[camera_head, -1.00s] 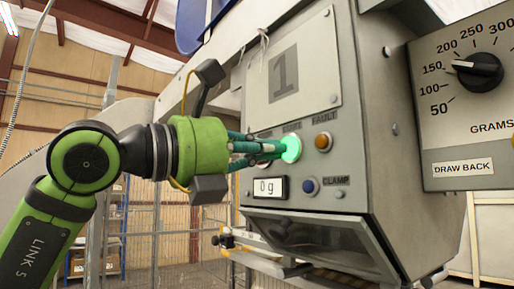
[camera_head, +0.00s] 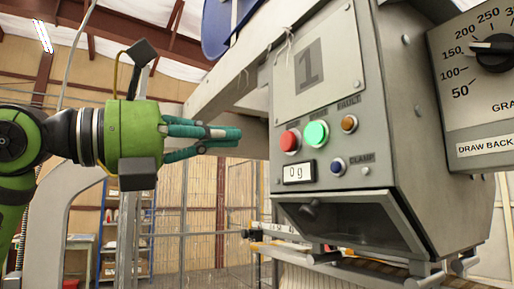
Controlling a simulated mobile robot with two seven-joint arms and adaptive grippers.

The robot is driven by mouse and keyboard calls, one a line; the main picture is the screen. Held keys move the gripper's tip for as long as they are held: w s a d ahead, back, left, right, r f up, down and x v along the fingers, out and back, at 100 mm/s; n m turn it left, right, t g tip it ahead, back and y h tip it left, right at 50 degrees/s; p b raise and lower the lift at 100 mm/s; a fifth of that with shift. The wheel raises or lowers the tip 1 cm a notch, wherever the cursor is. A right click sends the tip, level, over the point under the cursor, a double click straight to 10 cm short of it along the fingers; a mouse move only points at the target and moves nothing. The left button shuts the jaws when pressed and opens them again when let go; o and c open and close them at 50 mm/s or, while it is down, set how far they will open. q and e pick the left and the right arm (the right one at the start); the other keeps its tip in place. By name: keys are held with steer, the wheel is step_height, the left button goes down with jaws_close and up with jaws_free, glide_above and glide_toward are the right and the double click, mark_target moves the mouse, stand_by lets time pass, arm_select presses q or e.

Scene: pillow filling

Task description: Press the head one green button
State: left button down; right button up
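The head one panel (camera_head: 312,65), marked with a large 1, stands right of centre. Its round green button (camera_head: 315,134) is fully in view and uncovered, between a red button (camera_head: 290,141) and an orange one (camera_head: 349,124). My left gripper (camera_head: 238,137) comes in from the left. Its teal fingers are shut together and empty, pointing right at about button height. In the picture a gap shows between the fingertips and the red button; nothing is touched. My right gripper is not in view.
Below the buttons are a display reading 0 g (camera_head: 299,172) and a blue button (camera_head: 337,166). A grey spout (camera_head: 400,220) juts out underneath. A dial box (camera_head: 480,95) stands at the right. Free air lies left of the panel.

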arm_select(q)
steer(key=shift+v, duration=1)
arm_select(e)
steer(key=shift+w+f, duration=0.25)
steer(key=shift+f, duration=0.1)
arm_select(q)
steer(key=shift+s, duration=0.15)
